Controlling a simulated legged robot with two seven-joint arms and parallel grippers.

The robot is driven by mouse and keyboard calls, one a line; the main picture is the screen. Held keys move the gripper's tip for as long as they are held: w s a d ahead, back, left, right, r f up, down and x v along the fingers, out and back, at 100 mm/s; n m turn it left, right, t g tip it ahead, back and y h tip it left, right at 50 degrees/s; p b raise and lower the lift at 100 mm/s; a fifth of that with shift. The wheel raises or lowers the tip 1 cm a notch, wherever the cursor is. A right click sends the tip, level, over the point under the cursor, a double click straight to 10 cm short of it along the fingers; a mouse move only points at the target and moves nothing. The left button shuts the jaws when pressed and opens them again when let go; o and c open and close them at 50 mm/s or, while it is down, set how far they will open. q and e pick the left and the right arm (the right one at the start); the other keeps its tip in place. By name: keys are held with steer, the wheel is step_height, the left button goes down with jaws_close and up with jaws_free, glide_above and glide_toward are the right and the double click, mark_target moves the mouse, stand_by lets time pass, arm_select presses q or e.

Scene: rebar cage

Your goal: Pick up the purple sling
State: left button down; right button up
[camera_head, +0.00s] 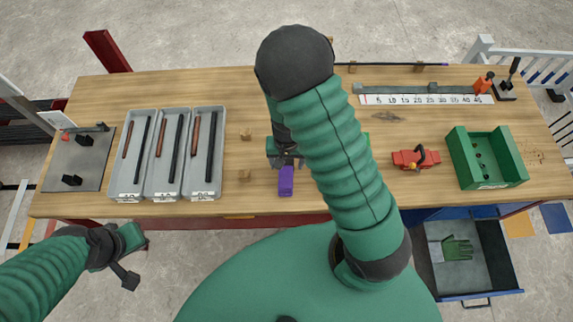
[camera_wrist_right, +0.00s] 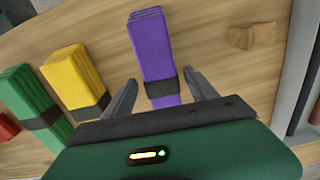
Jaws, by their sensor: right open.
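The purple sling (camera_head: 286,182) is a folded bundle lying on the wooden table near its front edge. In the right wrist view the purple sling (camera_wrist_right: 150,45) has a dark band around it. My right gripper (camera_head: 286,162) is open over the sling's far part in the head view. In the right wrist view the open fingers of the right gripper (camera_wrist_right: 163,80) stand on either side of the sling near its band, with gaps visible. Whether the fingers reach down to table level is unclear. My left gripper (camera_head: 128,262) hangs in front of the table, away from the sling; its jaw opening is unclear.
Beside the purple sling lie a yellow sling (camera_wrist_right: 75,75), a green sling (camera_wrist_right: 32,100) and a partly cut-off red one. My right arm hides much of them in the head view. A wooden block (camera_wrist_right: 252,37) lies on the other side. Grey trays (camera_head: 208,190) hold bars at left.

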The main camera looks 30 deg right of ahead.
steer(key=shift+w+a+f, duration=0.1)
steer(key=shift+w+f, duration=0.2)
steer(key=shift+w, duration=0.1)
steer(key=shift+c, duration=0.5)
steer(key=shift+s+d, duration=0.2)
steer(key=shift+d, duration=0.1)
steer(key=c, duration=0.9)
steer(key=shift+w+a, duration=0.1)
jaws_close()
steer(key=shift+a, duration=0.1)
